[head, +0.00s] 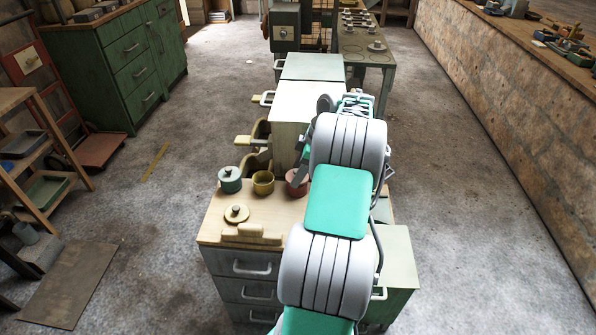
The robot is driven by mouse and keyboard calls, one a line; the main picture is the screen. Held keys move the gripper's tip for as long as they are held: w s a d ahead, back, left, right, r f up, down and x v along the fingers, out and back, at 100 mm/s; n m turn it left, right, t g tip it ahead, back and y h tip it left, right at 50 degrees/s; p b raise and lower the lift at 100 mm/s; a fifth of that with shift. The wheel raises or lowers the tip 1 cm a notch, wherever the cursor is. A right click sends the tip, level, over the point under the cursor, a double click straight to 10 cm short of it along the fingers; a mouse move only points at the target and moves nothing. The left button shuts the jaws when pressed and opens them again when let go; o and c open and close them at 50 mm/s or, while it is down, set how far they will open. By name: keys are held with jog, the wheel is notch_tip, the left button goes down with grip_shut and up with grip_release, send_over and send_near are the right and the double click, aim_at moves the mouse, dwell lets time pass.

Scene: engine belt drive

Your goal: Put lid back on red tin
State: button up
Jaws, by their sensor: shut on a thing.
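The red tin (297,184) stands on the wooden top of the drawer cabinet, and my arm partly covers its right side. Its upper opening looks dark, but I cannot make out its rim clearly. A pale lid with a dark knob (236,214) lies flat on the cabinet top, in front of the other tins. A teal tin (230,181) has a knobbed lid on it. An olive-yellow tin (263,184) between the teal and red tins is open. My gripper is hidden behind my own arm, as is whatever it holds. No red lid shows.
The wooden cabinet top (213,224) has a low stepped wooden block (251,236) near its front edge. A pale box-like unit (304,107) rises close behind the tins. Grey floor lies open to the right, and a brick-faced bench (505,100) runs along that side.

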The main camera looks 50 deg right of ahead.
dwell(0.3)
jog(key=o, duration=1.4)
jog(key=shift+o, duration=0.2)
jog(key=shift+o, duration=0.8)
jog(key=shift+r+p, duration=3.1)
jog(key=shift+r, duration=0.45)
jog(key=shift+c, duration=0.6)
